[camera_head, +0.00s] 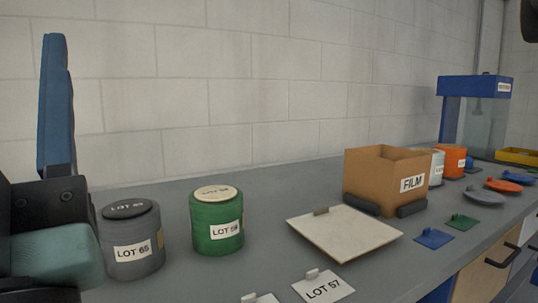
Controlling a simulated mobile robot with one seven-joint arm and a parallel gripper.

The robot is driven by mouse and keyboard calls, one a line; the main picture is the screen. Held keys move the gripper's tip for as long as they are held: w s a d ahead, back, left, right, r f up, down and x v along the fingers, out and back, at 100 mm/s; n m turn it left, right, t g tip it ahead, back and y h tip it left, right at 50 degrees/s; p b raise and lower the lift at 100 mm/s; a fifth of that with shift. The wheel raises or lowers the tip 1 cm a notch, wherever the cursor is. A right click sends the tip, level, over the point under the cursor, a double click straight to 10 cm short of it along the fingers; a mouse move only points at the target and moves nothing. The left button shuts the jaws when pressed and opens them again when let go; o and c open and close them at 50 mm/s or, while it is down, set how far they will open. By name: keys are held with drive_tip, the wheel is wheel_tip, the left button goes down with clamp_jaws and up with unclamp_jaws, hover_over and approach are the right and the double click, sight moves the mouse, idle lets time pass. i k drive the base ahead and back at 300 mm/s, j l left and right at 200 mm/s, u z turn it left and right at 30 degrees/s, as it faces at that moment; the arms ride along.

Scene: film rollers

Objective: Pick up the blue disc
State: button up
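A small blue disc (473,170) lies flat on the grey bench at the far right, beside the orange can. It is small in this view, and its details are hard to make out. A blue square plate (434,238) with a small raised tab lies nearer, right of the pale board. A dark part with a blue upright slab and a teal block fills the left edge, close to the camera. It looks like part of my arm or gripper, far from the blue disc. Its fingertips cannot be made out, nor whether it holds anything.
Grey (134,250) and green (217,222) lidded cans stand on the left. White and orange cans (451,161), an orange disc (503,186), a green plate (462,222) and a grey disc (485,197) crowd the right.

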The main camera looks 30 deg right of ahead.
sight(519, 178)
drive_tip(key=z, duration=1.65)
drive_tip(key=i+l+z, duration=0.15)
drive_tip(key=l, duration=0.25)
drive_tip(key=i+l+z, duration=0.15)
drive_tip(key=l, duration=0.25)
drive_tip(key=i+l+z, duration=0.15)
drive_tip(key=i+l, duration=0.1)
drive_tip(key=l, duration=0.1)
